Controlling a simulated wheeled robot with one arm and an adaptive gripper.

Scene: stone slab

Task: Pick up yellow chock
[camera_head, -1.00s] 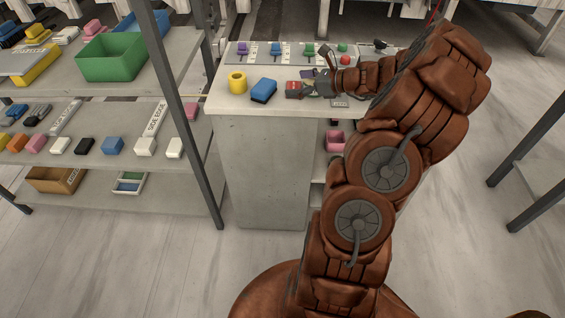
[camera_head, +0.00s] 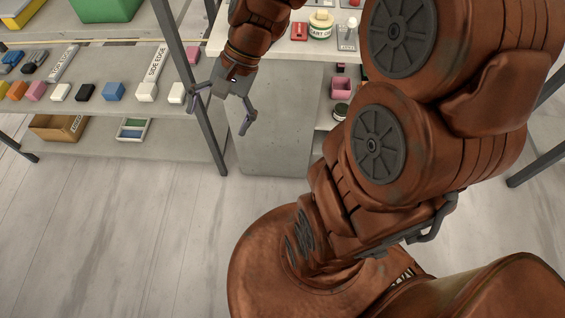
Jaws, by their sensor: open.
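My gripper (camera_head: 219,115) hangs fingers down in front of the shelf's right post and the stone slab's front, open and empty. The top left of the slab, where a yellow ring-shaped thing stood earlier, is out of frame.
A dark post (camera_head: 190,85) stands close behind my gripper. The slab's pedestal (camera_head: 280,120) is to the right. The floor in front is clear.

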